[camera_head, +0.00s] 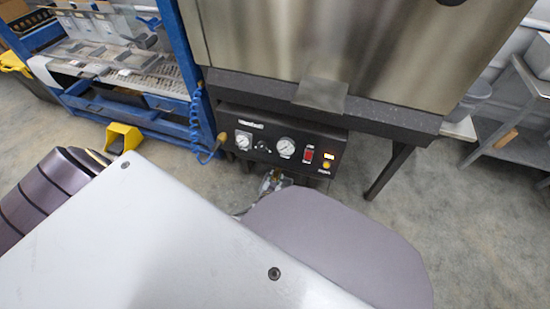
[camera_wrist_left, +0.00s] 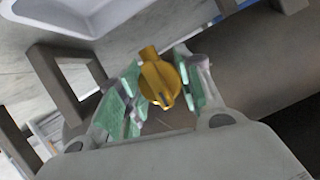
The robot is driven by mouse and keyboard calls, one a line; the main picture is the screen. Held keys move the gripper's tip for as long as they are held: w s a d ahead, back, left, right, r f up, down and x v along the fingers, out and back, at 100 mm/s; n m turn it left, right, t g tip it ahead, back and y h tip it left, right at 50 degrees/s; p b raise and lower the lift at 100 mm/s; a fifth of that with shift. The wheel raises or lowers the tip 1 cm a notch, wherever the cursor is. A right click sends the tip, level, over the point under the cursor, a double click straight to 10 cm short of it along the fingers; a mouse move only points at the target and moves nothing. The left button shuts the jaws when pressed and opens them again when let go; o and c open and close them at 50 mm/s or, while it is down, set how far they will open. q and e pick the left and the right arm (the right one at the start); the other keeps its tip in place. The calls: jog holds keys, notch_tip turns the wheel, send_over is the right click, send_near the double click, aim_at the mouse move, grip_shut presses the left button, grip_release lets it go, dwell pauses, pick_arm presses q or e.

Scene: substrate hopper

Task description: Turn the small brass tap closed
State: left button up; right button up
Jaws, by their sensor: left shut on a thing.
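The small brass tap (camera_wrist_left: 158,83) shows in the left wrist view as a yellow rounded knob with a raised bar across it. My left gripper (camera_wrist_left: 160,76) is shut on it, with one green-padded finger on each side. In the head view my left gripper (camera_head: 271,183) is small and partly hidden by my own body, below the black control panel. I cannot make out the tap there. My right gripper is not in view.
The control panel (camera_head: 263,148) with gauges and a red switch hangs under a steel hopper (camera_head: 325,45). A dark leg (camera_head: 388,172) stands to its right. A blue rack (camera_head: 150,105) and a yellow pedal (camera_head: 124,138) are at left.

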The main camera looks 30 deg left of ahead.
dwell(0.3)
pick_arm(q)
jog(key=o, duration=1)
jog(key=shift+o, duration=0.2)
jog(key=shift+n+h, duration=0.6)
jog(key=shift+n, duration=0.1)
